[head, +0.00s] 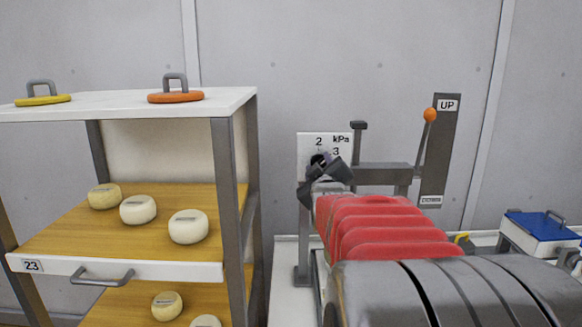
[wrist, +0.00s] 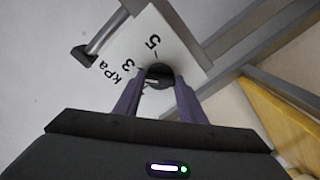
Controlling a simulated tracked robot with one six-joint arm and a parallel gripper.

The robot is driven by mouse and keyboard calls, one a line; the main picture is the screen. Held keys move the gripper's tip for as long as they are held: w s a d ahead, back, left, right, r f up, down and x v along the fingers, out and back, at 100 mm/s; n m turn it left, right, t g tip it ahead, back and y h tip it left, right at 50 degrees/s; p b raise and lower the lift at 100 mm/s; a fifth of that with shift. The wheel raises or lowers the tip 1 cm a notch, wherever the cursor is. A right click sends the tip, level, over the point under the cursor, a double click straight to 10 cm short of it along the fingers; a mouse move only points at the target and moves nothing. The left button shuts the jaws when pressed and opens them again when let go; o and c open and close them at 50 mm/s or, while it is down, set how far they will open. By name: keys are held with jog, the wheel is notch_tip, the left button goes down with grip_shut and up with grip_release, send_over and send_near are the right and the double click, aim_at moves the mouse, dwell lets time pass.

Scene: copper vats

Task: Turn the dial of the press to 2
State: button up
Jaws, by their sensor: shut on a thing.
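The plate is fixed to the grey frame of the press (head: 378,173). My gripper (head: 321,164) is at the dial in the head view and covers most of it. In the wrist view, my gripper's two fingers (wrist: 158,88) are shut on the knob's sides. A pale mark on the knob shows between them, pointing left, nearer the 3 than the other numeral. The lower part of the dial is hidden by the fingers.
A lever with an orange ball (head: 430,115) stands right of the dial, beside a grey post marked UP (head: 447,128). A shelf unit (head: 223,160) with several pale cheeses is close on the left. A blue-lidded box (head: 540,226) is at the far right.

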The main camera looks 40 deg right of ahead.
jog(key=shift+w+a+f+n, duration=0.1)
jog(key=shift+n, duration=2.45)
jog(key=shift+w+a+n, duration=0.1)
jog(key=shift+n, duration=2.45)
jog(key=o, duration=1)
jog(key=shift+o, duration=0.2)
jog(key=shift+s, duration=0.1)
